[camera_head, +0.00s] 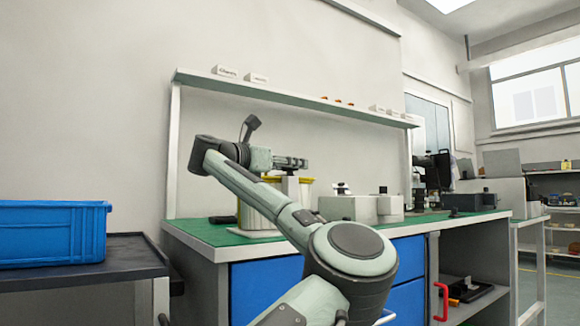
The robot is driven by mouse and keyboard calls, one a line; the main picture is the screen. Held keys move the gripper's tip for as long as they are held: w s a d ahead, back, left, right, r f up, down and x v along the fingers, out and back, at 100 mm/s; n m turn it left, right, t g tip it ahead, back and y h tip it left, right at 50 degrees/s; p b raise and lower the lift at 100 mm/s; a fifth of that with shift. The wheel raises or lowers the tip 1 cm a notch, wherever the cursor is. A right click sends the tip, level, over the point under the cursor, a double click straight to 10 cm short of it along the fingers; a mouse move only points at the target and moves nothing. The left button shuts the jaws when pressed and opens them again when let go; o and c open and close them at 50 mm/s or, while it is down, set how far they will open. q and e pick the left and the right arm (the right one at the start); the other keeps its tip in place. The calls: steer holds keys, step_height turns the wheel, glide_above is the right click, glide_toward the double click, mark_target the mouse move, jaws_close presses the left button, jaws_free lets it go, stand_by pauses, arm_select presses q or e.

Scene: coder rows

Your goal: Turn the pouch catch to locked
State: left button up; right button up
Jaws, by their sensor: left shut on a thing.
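My left arm reaches up from the bottom and bends back to the bench. My left gripper (298,162) points right, above the green bench top. It is shut on a small dark part on top of a pale post (291,186), which looks to be the pouch catch. The fingers cover most of this part, so I cannot tell how it is turned. Behind the arm stands a pale, ribbed body with a yellow rim (251,217), partly hidden. My right gripper is not in view.
A grey box-shaped device (347,208) stands right of the post. A shelf (290,93) with small labels and orange pieces runs above the gripper. A blue crate (50,233) sits on a dark side table (135,258). Some green top (205,233) is bare at the left.

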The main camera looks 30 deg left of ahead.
arm_select(q)
steer(key=shift+f, duration=0.15)
steer(key=o, duration=1.2)
steer(key=shift+c, duration=0.2)
steer(key=s+a, duration=0.1)
steer(key=s, duration=1.1)
steer(key=shift+a, duration=0.3)
steer(key=shift+a, duration=0.1)
